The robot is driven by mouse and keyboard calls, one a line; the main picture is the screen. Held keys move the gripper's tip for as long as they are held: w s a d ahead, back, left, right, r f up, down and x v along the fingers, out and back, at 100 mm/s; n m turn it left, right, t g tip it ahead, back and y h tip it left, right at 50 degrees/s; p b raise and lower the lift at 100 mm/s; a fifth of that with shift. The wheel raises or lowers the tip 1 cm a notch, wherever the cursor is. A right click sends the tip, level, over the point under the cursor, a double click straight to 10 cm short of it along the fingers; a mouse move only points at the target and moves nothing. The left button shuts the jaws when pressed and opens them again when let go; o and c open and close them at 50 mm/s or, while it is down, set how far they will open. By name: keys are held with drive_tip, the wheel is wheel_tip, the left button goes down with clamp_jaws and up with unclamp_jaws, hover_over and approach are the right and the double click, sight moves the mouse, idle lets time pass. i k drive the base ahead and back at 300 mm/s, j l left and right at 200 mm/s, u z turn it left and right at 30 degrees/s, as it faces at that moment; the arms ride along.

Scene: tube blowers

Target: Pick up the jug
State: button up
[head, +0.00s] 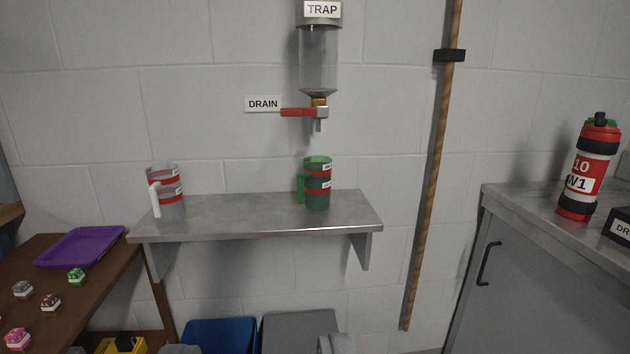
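Two jugs stand upright on a grey metal wall shelf (245,213). A grey jug (171,204) with red bands and a white handle is at the shelf's left end. A green jug (318,188) with red bands and a green handle on its left side is right of the middle, below the drain spout (319,125). Small labels on both are too small to read. I cannot make out my gripper in this view, and nothing is seen touching either jug.
A clear TRAP vessel (318,60) with a red-handled DRAIN valve (298,112) hangs above the shelf. A wooden pole (425,210) stands right of it. A counter (520,207) bears a red-and-white bottle (588,168). A brown table (95,285) holds a purple tray (80,246).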

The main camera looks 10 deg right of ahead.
sight(316, 179)
drive_tip(key=z, duration=2.75)
drive_tip(key=u, duration=2.6)
drive_tip(key=i+j, duration=0.4)
